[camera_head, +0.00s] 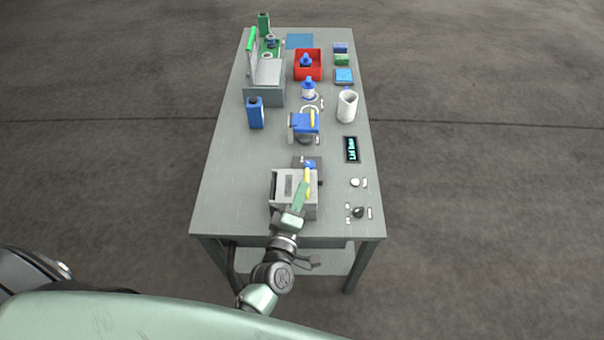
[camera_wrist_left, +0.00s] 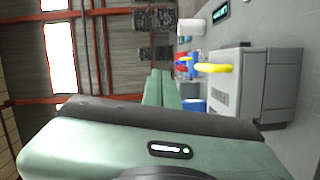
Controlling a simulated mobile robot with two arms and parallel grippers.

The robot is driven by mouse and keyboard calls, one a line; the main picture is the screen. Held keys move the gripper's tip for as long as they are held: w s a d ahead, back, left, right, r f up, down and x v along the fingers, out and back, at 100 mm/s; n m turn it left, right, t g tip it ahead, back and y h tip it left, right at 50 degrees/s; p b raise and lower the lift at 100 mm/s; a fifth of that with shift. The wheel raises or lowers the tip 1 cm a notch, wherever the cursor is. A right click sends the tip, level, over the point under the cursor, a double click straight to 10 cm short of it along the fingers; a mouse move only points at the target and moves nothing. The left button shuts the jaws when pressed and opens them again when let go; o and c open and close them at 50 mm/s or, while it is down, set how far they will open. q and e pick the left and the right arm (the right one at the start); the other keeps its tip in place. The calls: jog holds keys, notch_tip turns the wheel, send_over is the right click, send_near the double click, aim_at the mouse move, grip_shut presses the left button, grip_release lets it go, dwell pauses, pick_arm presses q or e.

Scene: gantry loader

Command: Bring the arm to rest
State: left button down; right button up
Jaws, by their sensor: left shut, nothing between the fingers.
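My left arm reaches up from the bottom of the head view. Its green left gripper (camera_head: 304,186) is over the grey box-shaped machine (camera_head: 280,190) at the near end of the table. The fingers also show in the left wrist view (camera_wrist_left: 161,84), shut together with nothing between them. A yellow handle (camera_head: 308,176) shows just beyond the fingertips in the head view. In the wrist view the yellow handle (camera_wrist_left: 213,68) appears to the right of the fingers, with a visible gap. The machine (camera_wrist_left: 232,88) stands at the right there. My right gripper is not in view.
The grey table (camera_head: 225,190) carries a blue device (camera_head: 303,124), a blue bottle (camera_head: 256,113), a white cup (camera_head: 347,107), a red bin (camera_head: 318,73) and a dark display (camera_head: 351,149). Small knobs (camera_head: 356,182) sit at the near right. The near-left tabletop is bare.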

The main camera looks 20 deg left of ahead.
pick_arm(q)
jog(key=shift+s+d+r, duration=0.15)
jog(key=shift+s, duration=0.9)
